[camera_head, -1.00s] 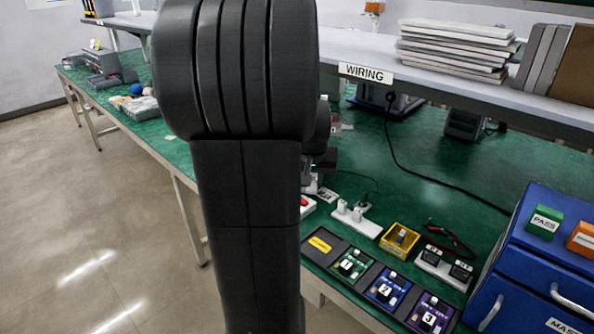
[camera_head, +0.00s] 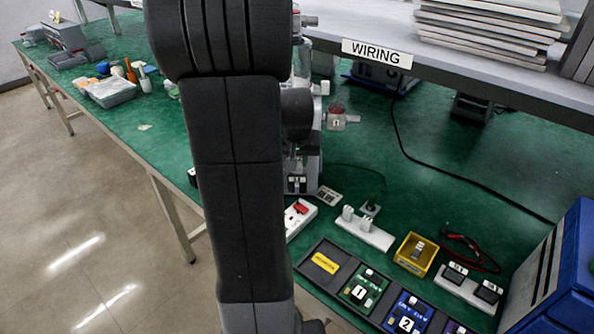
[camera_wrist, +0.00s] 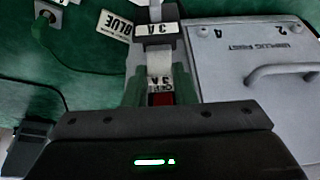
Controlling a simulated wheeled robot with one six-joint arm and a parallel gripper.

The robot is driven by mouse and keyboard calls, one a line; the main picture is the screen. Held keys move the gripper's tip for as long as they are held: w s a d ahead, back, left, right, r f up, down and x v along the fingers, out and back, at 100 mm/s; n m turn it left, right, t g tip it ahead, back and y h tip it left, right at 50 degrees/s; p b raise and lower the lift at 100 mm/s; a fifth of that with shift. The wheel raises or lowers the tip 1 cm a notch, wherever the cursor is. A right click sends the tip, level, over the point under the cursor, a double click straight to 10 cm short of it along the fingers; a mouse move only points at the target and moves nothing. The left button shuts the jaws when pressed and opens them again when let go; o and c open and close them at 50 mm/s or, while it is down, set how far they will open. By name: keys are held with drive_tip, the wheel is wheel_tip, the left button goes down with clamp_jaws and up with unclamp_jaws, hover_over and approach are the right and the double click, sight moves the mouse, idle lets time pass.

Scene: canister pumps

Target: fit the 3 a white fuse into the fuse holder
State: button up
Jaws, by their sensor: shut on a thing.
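In the wrist view my gripper (camera_wrist: 159,90) is shut on a small pale piece, the white fuse (camera_wrist: 159,64), with lettering that seems to include 3 A. A red patch shows between the fingers below it. Just beyond it, in line with the fingers, is a dark block (camera_wrist: 142,32) with a white 3 A label, apparently the fuse holder. Whether the fuse touches or enters it I cannot tell. In the head view my arm hides the gripper, and the grey equipment (camera_head: 312,160) behind it is only partly visible.
The wrist view shows a grey panel (camera_wrist: 222,75) with a handle on the right, a BLUE tag (camera_wrist: 115,27) and a green cable. In the head view a yellow tray (camera_head: 405,262), numbered modules (camera_head: 362,291), a white strip (camera_head: 365,234) and a blue cabinet (camera_head: 570,265) crowd the front right. The WIRING shelf overhangs.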

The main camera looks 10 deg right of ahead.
sight(297, 171)
drive_tip(key=shift+f, duration=2)
drive_tip(key=shift+f, duration=0.15)
drive_tip(key=o, duration=1)
drive_tip(key=shift+c, duration=0.2)
drive_tip(key=shift+r, duration=0.35)
drive_tip(key=v, duration=1.1)
drive_tip(key=shift+s+r, duration=0.25)
